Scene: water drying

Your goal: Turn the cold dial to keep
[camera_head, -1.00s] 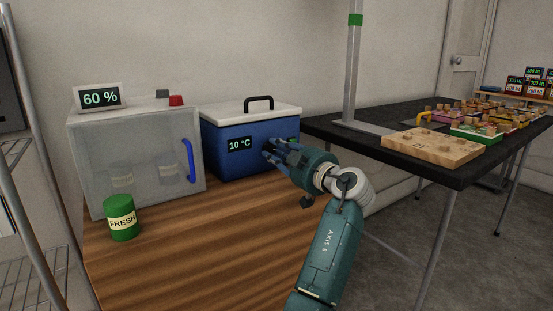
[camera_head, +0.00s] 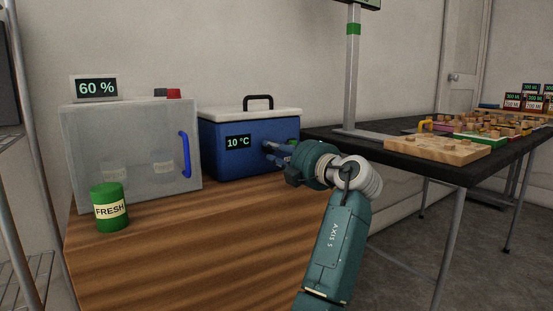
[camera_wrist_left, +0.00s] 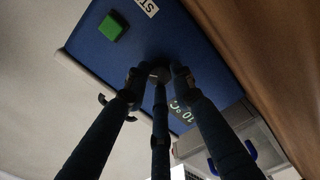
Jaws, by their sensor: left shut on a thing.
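The blue cold box (camera_head: 225,165) with a white lid stands on the wooden table, its display (camera_head: 238,143) reading 10 °C. My left gripper (camera_head: 270,147) reaches its front face, right of the display. In the left wrist view, the gripper's fingers (camera_wrist_left: 157,80) are shut around a dark round dial (camera_wrist_left: 160,71) on the blue face. Most of the dial is hidden by the fingers, so its setting cannot be read. A green square button (camera_wrist_left: 112,27) and a partly cut-off white label (camera_wrist_left: 147,6) are beside it. My right gripper is not in view.
A clear cabinet (camera_head: 110,140) with a blue handle and a 60 % display (camera_head: 96,88) stands left of the cold box. A green FRESH can (camera_head: 110,210) stands in front. A black table (camera_head: 400,172) with wooden boards is at right.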

